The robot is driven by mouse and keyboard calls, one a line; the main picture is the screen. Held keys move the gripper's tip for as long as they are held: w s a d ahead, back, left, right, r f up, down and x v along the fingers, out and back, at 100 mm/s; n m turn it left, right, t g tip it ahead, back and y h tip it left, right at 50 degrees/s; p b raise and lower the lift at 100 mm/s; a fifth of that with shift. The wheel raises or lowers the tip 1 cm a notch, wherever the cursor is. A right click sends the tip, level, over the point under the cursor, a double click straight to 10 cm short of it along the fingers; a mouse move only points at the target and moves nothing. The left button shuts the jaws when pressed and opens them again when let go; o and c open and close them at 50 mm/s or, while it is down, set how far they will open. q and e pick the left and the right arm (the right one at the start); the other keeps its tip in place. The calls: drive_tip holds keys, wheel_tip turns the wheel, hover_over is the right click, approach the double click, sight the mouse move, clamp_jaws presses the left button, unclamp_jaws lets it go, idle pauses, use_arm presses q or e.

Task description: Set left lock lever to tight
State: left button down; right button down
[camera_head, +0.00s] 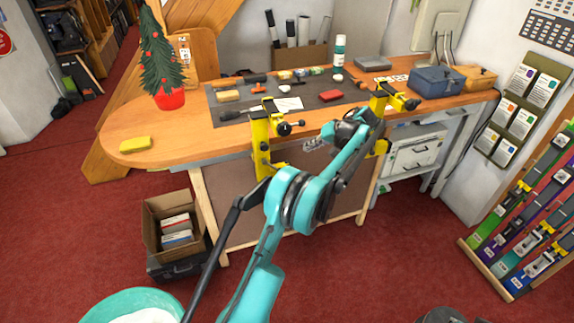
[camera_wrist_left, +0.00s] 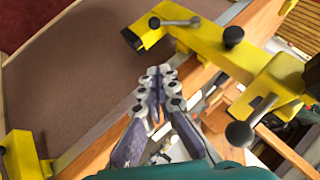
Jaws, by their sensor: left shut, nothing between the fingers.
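The left yellow clamp (camera_head: 261,140) stands at the bench's front edge, with a dark knob and short bar (camera_head: 284,128) on its right side. In the left wrist view this clamp (camera_wrist_left: 205,50) fills the upper right. It carries a metal lever with ball ends (camera_wrist_left: 178,22), a black knob (camera_wrist_left: 233,36) and a grey ball-ended lever (camera_wrist_left: 239,134); I cannot tell which is the lock lever. My left gripper (camera_head: 311,145) is to the right of the clamp, apart from it. Its fingers (camera_wrist_left: 160,75) are shut and empty. My right gripper is out of view.
A second yellow clamp (camera_head: 385,108) stands to the right, partly behind my left arm. A dark mat (camera_head: 225,108) with tools lies behind the clamps. A yellow block (camera_head: 135,145) is at the bench's left end.

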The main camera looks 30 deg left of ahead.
use_arm(q)
drive_tip(key=shift+w+a+f+n, duration=0.15)
drive_tip(key=shift+w+a+f, duration=0.1)
drive_tip(key=shift+f, duration=0.2)
drive_tip(key=shift+w+a+f+n, duration=0.15)
drive_tip(key=shift+w+f, duration=0.05)
drive_tip(key=shift+f, duration=0.25)
drive_tip(key=s+b+x, duration=0.1)
drive_tip(key=b+x, duration=0.1)
drive_tip(key=x, duration=0.4)
drive_tip(key=s+d+f+b+x, duration=0.1)
drive_tip(key=b+x, duration=0.2)
drive_tip(key=x, duration=0.4)
drive_tip(key=shift+s, duration=0.25)
drive_tip(key=shift+r, duration=0.1)
